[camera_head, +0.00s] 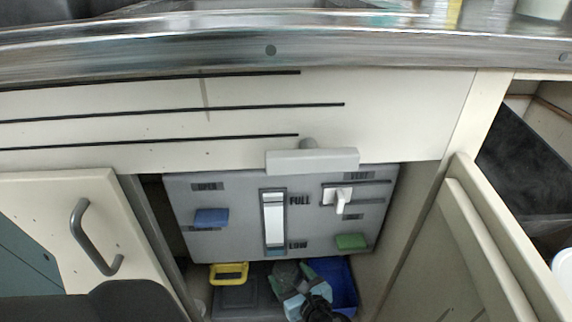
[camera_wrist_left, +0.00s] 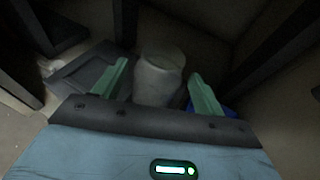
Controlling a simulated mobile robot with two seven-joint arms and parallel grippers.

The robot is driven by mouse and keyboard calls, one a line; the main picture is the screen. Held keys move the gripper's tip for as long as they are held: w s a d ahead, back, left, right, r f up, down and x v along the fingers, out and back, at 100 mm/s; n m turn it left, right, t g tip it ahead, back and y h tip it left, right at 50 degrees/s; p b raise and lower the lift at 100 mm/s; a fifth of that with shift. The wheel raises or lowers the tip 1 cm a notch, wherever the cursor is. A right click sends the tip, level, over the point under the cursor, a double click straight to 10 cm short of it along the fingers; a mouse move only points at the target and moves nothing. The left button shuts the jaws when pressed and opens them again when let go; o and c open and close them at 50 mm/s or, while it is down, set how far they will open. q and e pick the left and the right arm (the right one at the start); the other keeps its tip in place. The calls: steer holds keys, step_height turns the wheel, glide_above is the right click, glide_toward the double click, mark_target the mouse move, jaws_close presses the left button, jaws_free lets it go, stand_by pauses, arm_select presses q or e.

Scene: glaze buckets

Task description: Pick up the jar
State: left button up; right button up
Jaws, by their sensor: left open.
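A pale grey, rounded jar (camera_wrist_left: 160,76) stands on the cabinet floor in the left wrist view. My left gripper (camera_wrist_left: 158,71) is open, with one green finger to each side of the jar in the picture. A clear gap shows between the jar and the right finger; whether the left finger touches it I cannot tell. In the head view my left gripper (camera_head: 293,273) reaches low into the cabinet, and a grey rounded shape, probably the jar (camera_head: 286,268), shows at its fingers. The jar's lower part is hidden by the gripper. My right gripper is not in view.
A grey panel (camera_head: 235,225) with a level gauge and levers hangs just above. Open doors (camera_head: 75,205) (camera_head: 480,255) flank the cabinet.

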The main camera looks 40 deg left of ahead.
mark_target(281, 262)
arm_select(q)
steer(key=shift+r+b+x, duration=0.2)
steer(key=shift+b+x, duration=0.95)
steer(key=shift+x, duration=1.05)
steer(key=shift+w+a+f, duration=0.1)
steer(key=shift+w+a, duration=0.1)
steer(key=shift+a, duration=0.3)
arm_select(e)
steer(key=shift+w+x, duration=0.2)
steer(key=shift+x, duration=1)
arm_select(q)
steer(key=shift+c, duration=0.2)
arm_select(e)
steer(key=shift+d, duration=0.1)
arm_select(q)
steer(key=c, duration=1)
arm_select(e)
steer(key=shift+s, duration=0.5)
arm_select(q)
steer(key=shift+c, duration=0.2)
